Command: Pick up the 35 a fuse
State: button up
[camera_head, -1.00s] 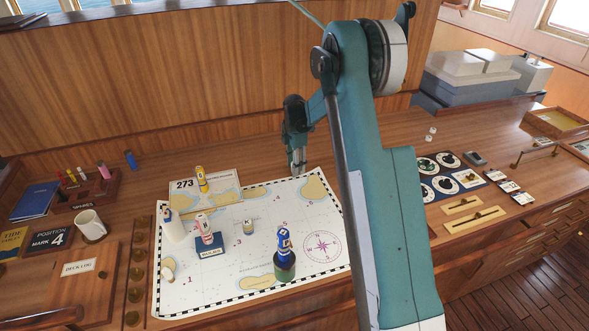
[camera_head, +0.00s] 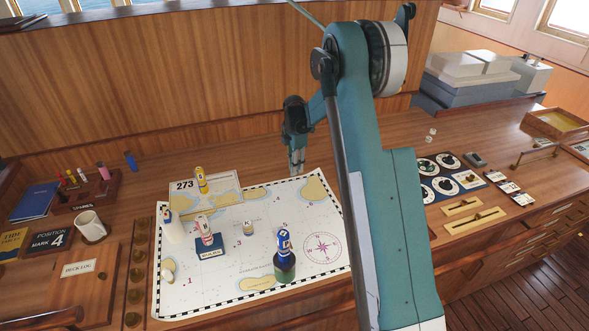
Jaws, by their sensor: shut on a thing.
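My gripper (camera_head: 297,166) is small in the picture, just beyond the far edge of the chart. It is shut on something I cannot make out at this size. No label reading 35 A is legible, so I cannot tell which piece is that fuse. A spares rack (camera_head: 84,194) at the left holds several small red, yellow and pink cylinders. A blue cylinder (camera_head: 131,160) stands on the desk right of the rack, apart from my gripper.
The chart (camera_head: 190,285) bears a yellow cylinder (camera_head: 201,181), a pink-and-white one (camera_head: 205,230) on a blue base, and a blue-topped green piece (camera_head: 284,258). A mug (camera_head: 91,225) stands left. Dials (camera_head: 447,161) lie right, beyond my arm. Bare desk lies behind the chart.

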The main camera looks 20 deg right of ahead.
jog(key=shift+r, duration=0.1)
notch_tip(320, 180, up, 10)
jog(key=shift+f+b, duration=0.1)
jog(key=shift+b, duration=0.2)
dwell(0.3)
